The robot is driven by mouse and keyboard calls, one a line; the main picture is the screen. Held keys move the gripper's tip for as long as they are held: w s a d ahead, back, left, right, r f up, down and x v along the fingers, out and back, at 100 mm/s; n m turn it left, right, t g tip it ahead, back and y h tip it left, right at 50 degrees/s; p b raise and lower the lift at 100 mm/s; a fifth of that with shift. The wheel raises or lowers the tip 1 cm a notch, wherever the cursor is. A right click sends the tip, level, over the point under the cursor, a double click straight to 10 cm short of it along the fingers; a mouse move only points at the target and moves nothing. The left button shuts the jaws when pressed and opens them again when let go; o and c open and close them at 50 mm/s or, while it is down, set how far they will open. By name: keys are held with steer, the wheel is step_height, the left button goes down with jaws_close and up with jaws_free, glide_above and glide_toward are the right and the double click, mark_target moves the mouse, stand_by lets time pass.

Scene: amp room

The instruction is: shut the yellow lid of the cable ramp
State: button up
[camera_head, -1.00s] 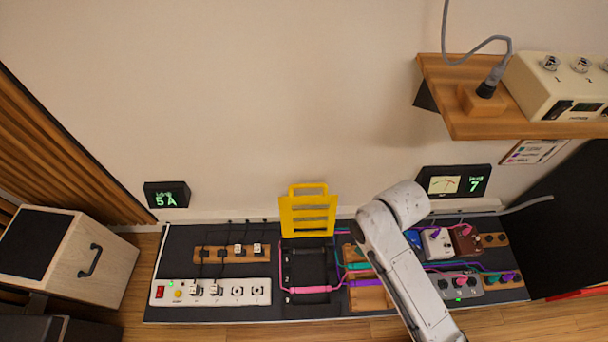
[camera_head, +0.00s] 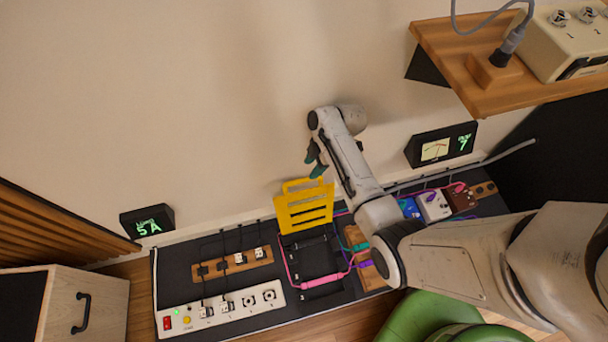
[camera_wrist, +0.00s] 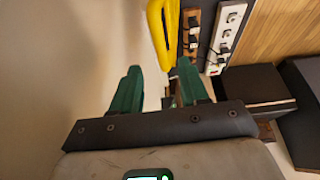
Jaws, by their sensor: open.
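The yellow lid (camera_head: 305,211) stands raised at the back of the black cable ramp (camera_head: 314,258), with slots and a handle loop along its top edge. The ramp's channel is uncovered, and a pink cable (camera_head: 322,281) runs along its front. My gripper (camera_head: 316,160) has green fingers and hangs just above the lid's top edge, near its right side. In the wrist view the two fingers (camera_wrist: 160,72) are apart with nothing held between them. The lid's yellow handle (camera_wrist: 164,30) shows ahead, between and beyond the fingertips. I cannot tell whether a finger touches it.
A white power strip (camera_head: 221,308) and a wooden socket block (camera_head: 232,263) lie left of the ramp. Pedals (camera_head: 433,206) and coloured cables lie to its right. A wooden shelf (camera_head: 470,60) juts from the wall at upper right. The wall behind the lid is bare.

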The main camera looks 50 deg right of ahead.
mark_target(303, 179)
steer(key=b+x, duration=0.1)
steer(key=x, duration=0.5)
steer(key=shift+a+f, duration=0.1)
steer(key=shift+f, duration=0.2)
steer(key=shift+c, duration=0.3)
jaws_close()
